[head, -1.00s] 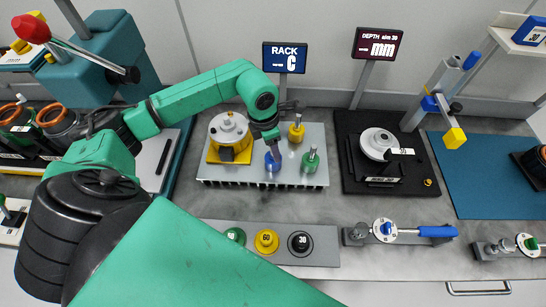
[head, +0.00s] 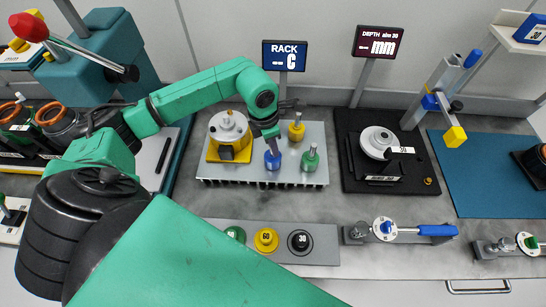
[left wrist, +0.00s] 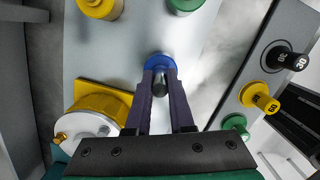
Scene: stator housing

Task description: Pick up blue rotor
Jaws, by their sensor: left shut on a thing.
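I cannot tell whether the rotor is clear of the plate. My right gripper is not in view.
A yellow housing with a silver top (head: 229,135) stands left on the rack plate (head: 205,172), close to my left gripper. A black depth station (head: 428,165) stands to the right. A grey strip (head: 325,257) with several coloured knobs lies in front. Bare table separates them.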

